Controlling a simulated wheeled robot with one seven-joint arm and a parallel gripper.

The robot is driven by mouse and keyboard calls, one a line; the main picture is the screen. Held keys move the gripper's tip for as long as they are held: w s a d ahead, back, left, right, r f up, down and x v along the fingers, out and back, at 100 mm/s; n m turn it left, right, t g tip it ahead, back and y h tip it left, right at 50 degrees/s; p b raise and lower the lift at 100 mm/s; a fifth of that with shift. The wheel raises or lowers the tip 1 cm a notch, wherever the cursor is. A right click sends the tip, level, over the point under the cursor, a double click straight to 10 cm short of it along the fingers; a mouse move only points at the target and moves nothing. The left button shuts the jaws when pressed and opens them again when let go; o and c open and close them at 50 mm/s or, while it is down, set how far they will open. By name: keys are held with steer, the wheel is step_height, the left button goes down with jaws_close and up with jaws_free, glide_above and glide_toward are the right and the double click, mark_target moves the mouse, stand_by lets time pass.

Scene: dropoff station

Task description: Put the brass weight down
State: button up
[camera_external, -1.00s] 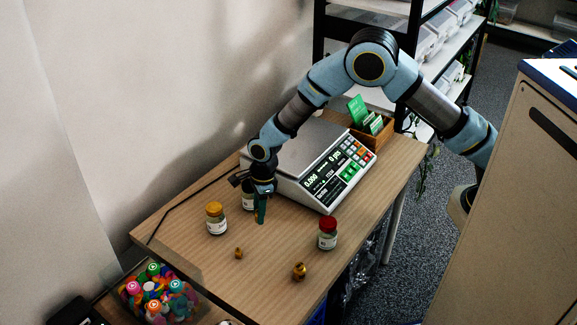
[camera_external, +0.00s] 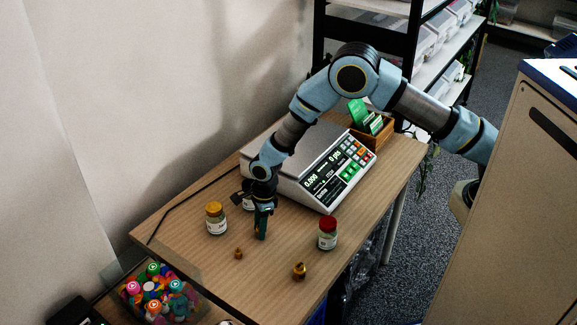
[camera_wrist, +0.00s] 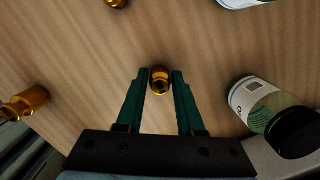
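My gripper (camera_external: 261,237) points down over the wooden table, in front of the scale. In the wrist view its two green fingers (camera_wrist: 160,76) are closed around a small brass weight (camera_wrist: 160,80) at their tips. In the external view the fingers hide this weight. I cannot tell whether its underside touches the table. Two other brass weights stand on the table: a small one (camera_external: 238,253) left of and in front of my gripper, and a bigger one (camera_external: 299,271) to the right. They also show in the wrist view, at the top edge (camera_wrist: 115,2) and at the left (camera_wrist: 25,103).
A yellow-capped jar (camera_external: 216,219) stands left of my gripper and a red-capped jar (camera_external: 327,233) right. A black-capped jar (camera_wrist: 270,110) is close behind. The scale (camera_external: 315,170) reads 0.000. Bare tabletop (camera_external: 266,275) lies in front.

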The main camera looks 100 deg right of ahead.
steer(key=o, duration=0.3)
step_height(320, 180, up, 11)
steer(key=s+b, duration=0.1)
steer(key=b, duration=0.1)
steer(key=s+a+r+n, duration=0.85)
steer(key=a+n, duration=0.45)
steer(key=n, duration=0.3)
steer(key=s+a+n, duration=0.2)
steer(key=s+n, duration=0.2)
steer(key=n, duration=0.1)
steer(key=s+a+r+n, duration=0.1)
steer(key=s+a+n, duration=0.2)
steer(key=s+n, duration=0.2)
steer(key=s+a+r+n, duration=0.1)
steer(key=s+a+n, duration=0.2)
steer(key=s+n, duration=0.2)
steer(key=shift+s+a+r+n+h, duration=0.15)
steer(key=shift+a+n+h, duration=0.15)
steer(key=shift+n, duration=0.5)
